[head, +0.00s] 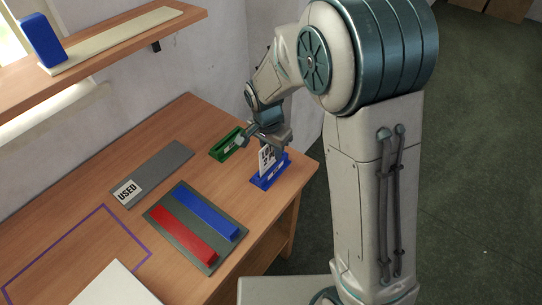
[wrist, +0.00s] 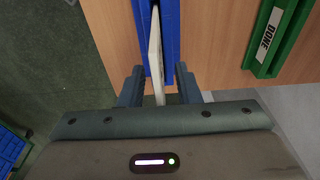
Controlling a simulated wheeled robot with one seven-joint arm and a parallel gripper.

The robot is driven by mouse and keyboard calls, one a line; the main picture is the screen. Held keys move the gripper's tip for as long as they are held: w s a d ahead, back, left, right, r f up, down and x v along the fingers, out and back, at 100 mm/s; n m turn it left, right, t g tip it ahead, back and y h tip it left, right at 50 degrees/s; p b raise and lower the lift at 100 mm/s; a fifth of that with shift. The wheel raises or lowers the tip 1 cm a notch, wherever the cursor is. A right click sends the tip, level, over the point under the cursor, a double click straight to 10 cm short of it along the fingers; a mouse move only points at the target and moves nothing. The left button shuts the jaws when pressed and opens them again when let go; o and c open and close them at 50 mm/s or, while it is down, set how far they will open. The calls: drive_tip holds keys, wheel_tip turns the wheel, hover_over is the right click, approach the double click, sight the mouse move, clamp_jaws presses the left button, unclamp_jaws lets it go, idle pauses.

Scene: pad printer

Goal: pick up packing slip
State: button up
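The packing slip (head: 266,158) is a white card with dark print. It stands upright in a blue holder (head: 270,178) near the right end of the wooden table. In the wrist view the slip (wrist: 155,45) shows edge-on in the slot of the blue holder (wrist: 172,25). My gripper (head: 270,138) is over the top of the slip. In the wrist view its two fingers (wrist: 158,88) are apart, one on each side of the slip, with a visible gap on both sides. The gripper hides part of the slip in the head view.
A green holder (head: 227,145) marked DONE (wrist: 268,38) stands close by. A grey tray (head: 165,165) has a USED label. A grey mat (head: 190,243) carries a red bar (head: 182,233) and a blue bar (head: 207,212). A shelf (head: 130,32) is above the table.

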drive_tip(key=shift+f, duration=0.15)
drive_tip(key=shift+c, duration=0.3)
clamp_jaws()
drive_tip(key=shift+r, duration=0.2)
drive_tip(key=shift+r, duration=0.15)
wheel_tip(320, 180, up, 4)
drive_tip(key=s+d+r+b, duration=0.1)
drive_tip(key=s+d+r, duration=0.3)
drive_tip(key=d+r, duration=0.3)
drive_tip(key=d, duration=0.4)
drive_tip(key=shift+s, duration=0.2)
